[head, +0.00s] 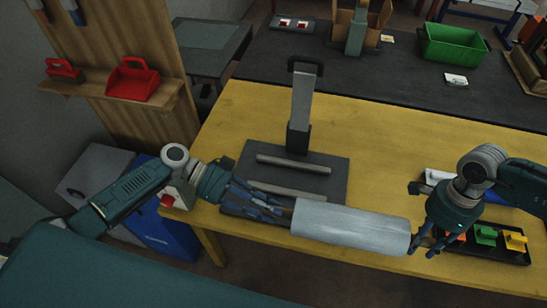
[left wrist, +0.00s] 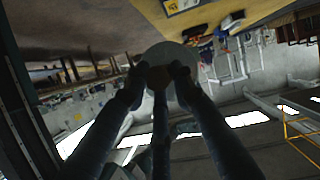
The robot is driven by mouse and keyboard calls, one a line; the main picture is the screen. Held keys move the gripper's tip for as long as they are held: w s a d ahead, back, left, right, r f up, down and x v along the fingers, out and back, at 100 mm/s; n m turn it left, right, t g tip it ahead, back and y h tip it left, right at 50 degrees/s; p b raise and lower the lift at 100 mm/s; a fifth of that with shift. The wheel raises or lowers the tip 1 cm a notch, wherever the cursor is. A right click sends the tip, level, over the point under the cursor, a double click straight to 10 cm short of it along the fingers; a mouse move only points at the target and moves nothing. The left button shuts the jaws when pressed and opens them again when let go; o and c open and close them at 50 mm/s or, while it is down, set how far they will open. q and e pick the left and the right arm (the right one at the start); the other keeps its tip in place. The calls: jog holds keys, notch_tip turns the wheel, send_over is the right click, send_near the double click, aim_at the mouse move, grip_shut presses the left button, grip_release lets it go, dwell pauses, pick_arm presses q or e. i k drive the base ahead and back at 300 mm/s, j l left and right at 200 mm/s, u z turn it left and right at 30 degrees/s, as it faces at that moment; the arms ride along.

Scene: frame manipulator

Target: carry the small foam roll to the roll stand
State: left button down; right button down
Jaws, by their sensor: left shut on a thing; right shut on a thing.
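The small foam roll (head: 350,228) is a pale grey cylinder lying roughly level near the table's front edge. My left gripper (head: 287,212) is shut at its left end, and my right gripper (head: 416,242) is shut at its right end. In the left wrist view, the fingers of my left gripper (left wrist: 160,76) close around a brown core at the roll's round grey end (left wrist: 172,54). What looks like the roll stand is a dark base plate (head: 332,170) with two grey bars and an upright handled post (head: 302,105). The roll is in front and right of it.
The yellow table (head: 385,130) is clear right of the stand. A black tray (head: 485,252) with coloured pieces lies by my right gripper. A green bin (head: 453,45) stands on the dark rear table. A wooden panel with red holders (head: 132,80) rises at left.

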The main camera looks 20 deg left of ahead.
aim_at(289, 179)
jog(key=i+j, duration=0.3)
jog(key=j, duration=0.15)
jog(key=i+j, duration=0.3)
jog(key=j, duration=0.15)
